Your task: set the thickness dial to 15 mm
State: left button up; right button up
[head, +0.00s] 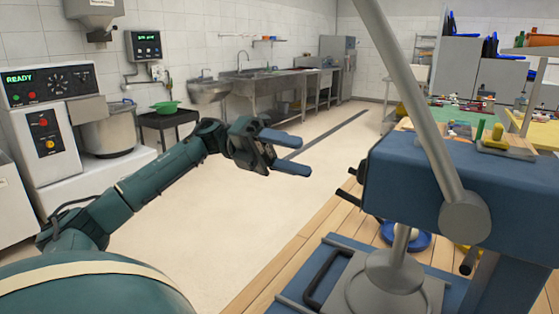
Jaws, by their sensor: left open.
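I cannot make out a thickness dial marked in mm in this view. A blue press-like machine (420,190) stands at the right, with a long grey lever (425,120) across it and a grey round head over a plate below. Dark pegs or knobs (346,196) stick out from its left side; any scale there is too small to read. My left gripper (302,155) is open and empty, in the air to the left of the blue machine and apart from it. Its two blue fingers point right. My right gripper is not in view.
A mixer (60,130) with a READY display and a steel bowl (110,133) stands at the left. A green bowl (166,107) sits on a dark stand. Steel sinks (255,88) line the back wall. A cluttered table lies behind the blue machine. The middle floor is clear.

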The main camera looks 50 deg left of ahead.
pick_arm(q)
jog(key=shift+v, duration=1.45)
